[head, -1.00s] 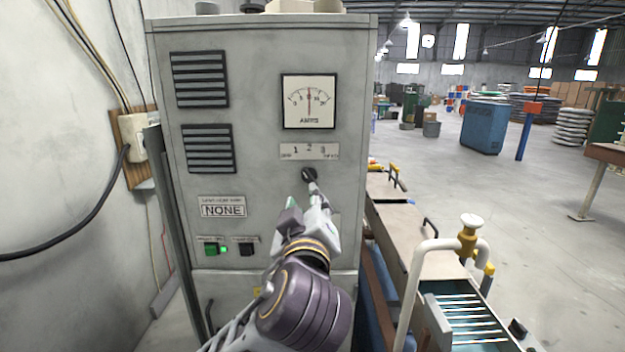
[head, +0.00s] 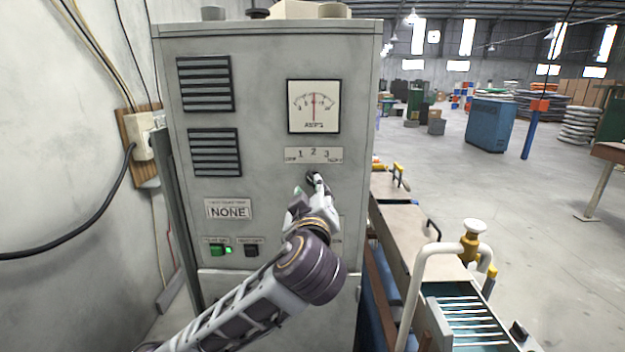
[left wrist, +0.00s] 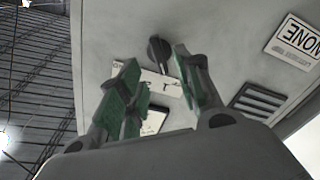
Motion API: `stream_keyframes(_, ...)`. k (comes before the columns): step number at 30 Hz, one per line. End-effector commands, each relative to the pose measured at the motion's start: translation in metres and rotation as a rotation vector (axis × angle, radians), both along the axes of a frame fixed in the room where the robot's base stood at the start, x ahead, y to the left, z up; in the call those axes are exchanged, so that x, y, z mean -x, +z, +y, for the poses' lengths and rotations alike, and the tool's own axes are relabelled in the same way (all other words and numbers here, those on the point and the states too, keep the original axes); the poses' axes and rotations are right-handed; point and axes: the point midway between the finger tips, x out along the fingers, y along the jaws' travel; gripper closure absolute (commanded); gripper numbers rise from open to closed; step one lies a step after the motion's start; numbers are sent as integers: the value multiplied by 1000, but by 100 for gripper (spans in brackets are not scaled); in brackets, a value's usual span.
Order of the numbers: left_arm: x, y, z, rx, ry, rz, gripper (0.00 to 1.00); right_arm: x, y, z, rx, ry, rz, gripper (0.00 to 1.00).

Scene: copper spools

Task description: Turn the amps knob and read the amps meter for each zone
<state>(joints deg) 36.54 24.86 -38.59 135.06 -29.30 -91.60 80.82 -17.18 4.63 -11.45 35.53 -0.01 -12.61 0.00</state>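The grey cabinet (head: 265,185) carries a white amps meter (head: 314,106); its needle stands nearly upright, near mid-scale. Below it is a label strip (head: 313,155) marked 1, 2, 3. The dark amps knob (head: 311,177) sits under the strip, partly covered by my left gripper (head: 316,187). In the left wrist view the knob (left wrist: 158,50) shows between my left gripper's fingertips (left wrist: 154,58), with gaps visible. The green-padded fingers are open. The knob's pointing direction is not clear. My right gripper is in neither view.
A wall (head: 55,200) with cables stands close on the left. A bench with a white pipe (head: 420,280) is close on the right.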

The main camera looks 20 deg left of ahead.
Motion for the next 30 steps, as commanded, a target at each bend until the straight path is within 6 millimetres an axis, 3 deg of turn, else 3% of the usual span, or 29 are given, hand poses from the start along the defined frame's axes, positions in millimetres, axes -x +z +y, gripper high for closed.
stream_keyframes(9, -40, 2, 12, -1, 2, -1, 65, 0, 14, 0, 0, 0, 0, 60)
stream_keyframes(15, -55, 1, 16, 0, 1, -1, 65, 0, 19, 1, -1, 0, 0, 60)
stream_keyframes(28, -60, 0, 18, 1, 0, 0, 65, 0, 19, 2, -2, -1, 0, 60)
stream_keyframes(30, -60, 0, 18, 1, 0, 0, 73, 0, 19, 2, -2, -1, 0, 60)
